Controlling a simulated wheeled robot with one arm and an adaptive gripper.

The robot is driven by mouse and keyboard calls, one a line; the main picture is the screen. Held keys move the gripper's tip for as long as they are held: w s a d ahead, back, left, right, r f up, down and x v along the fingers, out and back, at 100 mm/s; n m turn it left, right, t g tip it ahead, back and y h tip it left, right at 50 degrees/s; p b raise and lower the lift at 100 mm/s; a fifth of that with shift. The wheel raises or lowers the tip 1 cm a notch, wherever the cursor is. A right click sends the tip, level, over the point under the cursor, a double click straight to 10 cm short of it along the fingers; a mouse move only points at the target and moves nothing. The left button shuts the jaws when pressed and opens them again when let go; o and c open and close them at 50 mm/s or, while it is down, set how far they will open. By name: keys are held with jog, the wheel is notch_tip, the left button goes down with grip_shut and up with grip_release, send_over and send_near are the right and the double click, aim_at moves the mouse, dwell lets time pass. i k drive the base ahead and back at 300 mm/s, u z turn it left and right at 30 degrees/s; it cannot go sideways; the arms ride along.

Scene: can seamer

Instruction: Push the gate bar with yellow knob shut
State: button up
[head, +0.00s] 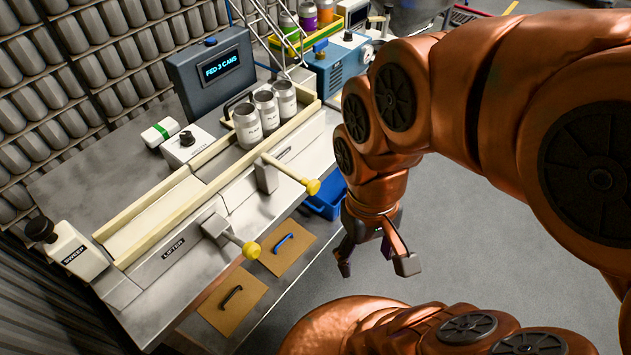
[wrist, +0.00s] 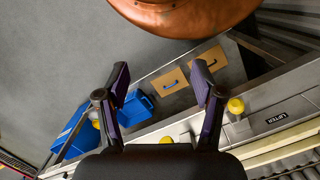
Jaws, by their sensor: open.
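Two bars with yellow knobs stick out from the front of the can track. One yellow knob (head: 313,187) is on the bar (head: 286,170) nearer the cans; the other yellow knob (head: 251,250) is on the bar (head: 230,236) by the LIFTER label. I cannot tell which is the gate bar. My gripper (head: 376,264) is open and empty, to the right of both knobs and apart from them.
Three cans (head: 265,113) stand in the track by a screen (head: 215,68) reading "FED 3 CANS". A SWEEP box (head: 74,253) with a black knob is at the left end. Grey floor around my gripper is clear.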

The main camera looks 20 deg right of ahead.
aim_at(313, 187)
jog(key=z, duration=0.85)
jog(key=k, duration=0.45)
jog(key=u, duration=1.4)
